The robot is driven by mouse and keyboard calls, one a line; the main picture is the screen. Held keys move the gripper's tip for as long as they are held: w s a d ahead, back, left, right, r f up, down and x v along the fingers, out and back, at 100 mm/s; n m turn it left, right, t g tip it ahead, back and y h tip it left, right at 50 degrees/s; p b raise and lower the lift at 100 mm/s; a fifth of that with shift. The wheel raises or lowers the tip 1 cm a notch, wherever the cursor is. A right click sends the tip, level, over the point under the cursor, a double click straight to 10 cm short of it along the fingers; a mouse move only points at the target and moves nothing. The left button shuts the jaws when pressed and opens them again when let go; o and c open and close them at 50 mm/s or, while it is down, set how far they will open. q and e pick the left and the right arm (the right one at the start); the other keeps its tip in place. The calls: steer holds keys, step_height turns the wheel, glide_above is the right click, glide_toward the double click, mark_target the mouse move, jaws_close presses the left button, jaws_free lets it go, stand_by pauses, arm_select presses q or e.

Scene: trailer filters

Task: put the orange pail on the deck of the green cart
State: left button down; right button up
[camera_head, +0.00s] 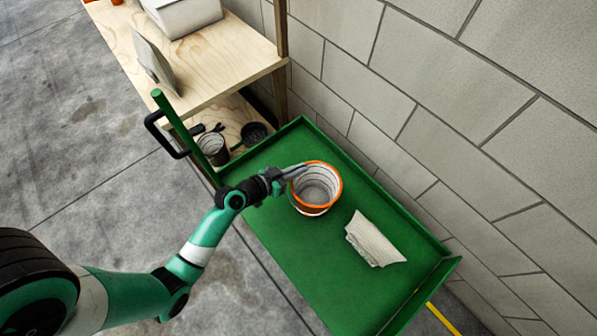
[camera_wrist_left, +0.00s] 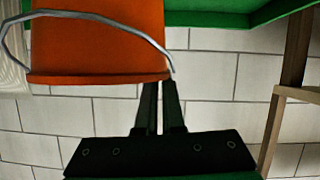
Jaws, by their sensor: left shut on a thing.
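The orange pail (camera_head: 315,188) has a pale, ringed inside. It is upright over the green deck of the cart (camera_head: 285,240) in the head view; I cannot tell whether its base touches the deck. My left gripper (camera_head: 290,173) is shut on the pail at the left side of its rim. In the left wrist view the pail (camera_wrist_left: 100,45) appears upside down, with a grey wire handle (camera_wrist_left: 110,22). The gripper fingertips (camera_wrist_left: 160,85) are at its rim there. The pail's base is out of that view. My right gripper is not in view.
A crumpled pale item (camera_head: 374,241) lies on the deck to the right of the pail. The cart has raised edges and a black handle (camera_head: 163,135). A wooden shelf (camera_head: 215,65) with a dark pot (camera_head: 213,148) stands behind. A block wall (camera_head: 440,120) runs along the cart's right side.

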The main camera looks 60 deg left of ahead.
arm_select(q)
steer(key=shift+f, duration=0.1)
steer(key=c, duration=1)
jaws_free()
steer(key=shift+c, duration=0.2)
steer(key=p+v, duration=0.3)
steer(key=v, duration=0.9)
steer(key=shift+r, duration=0.2)
